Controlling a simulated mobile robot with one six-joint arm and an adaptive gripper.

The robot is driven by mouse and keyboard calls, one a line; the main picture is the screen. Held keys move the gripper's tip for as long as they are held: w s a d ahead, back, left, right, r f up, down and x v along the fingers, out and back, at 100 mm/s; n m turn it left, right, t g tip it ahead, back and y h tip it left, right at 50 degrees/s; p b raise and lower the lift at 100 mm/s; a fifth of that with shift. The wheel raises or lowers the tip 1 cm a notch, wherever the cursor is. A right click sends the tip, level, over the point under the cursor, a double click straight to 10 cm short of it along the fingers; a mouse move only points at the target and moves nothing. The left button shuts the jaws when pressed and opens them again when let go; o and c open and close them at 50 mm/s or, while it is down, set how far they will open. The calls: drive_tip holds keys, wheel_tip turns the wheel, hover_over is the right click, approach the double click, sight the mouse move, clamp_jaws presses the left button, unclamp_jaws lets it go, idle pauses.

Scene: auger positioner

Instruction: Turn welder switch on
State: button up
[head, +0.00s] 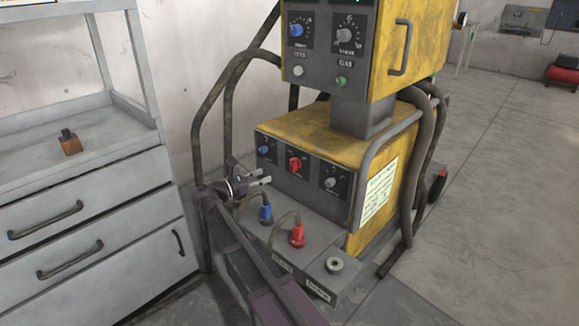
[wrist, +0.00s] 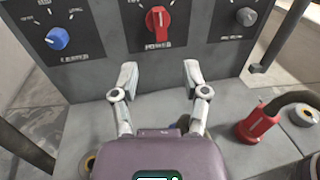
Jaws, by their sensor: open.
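The welder (head: 310,140) is a yellow and grey machine with a dark front panel on its lower unit. The red power switch (head: 295,164) sits in the middle of that panel, and in the wrist view the red switch (wrist: 157,20) is above the label POWER. My gripper (head: 250,172) is in front of the panel, to the left of the switch in the head view. In the wrist view my gripper (wrist: 160,76) is open and empty, its two fingers apart. The switch is beyond and between the fingertips, and they appear not to touch it.
A blue knob (wrist: 57,38) and a grey knob (wrist: 246,16) flank the switch. A red cable plug (head: 297,235) and a blue plug (head: 265,213) stand on the ledge below. Thick hoses hang at both sides. A grey drawer cabinet (head: 100,190) stands at left.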

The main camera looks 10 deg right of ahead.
sight(294, 164)
drive_tip(key=x, duration=1.1)
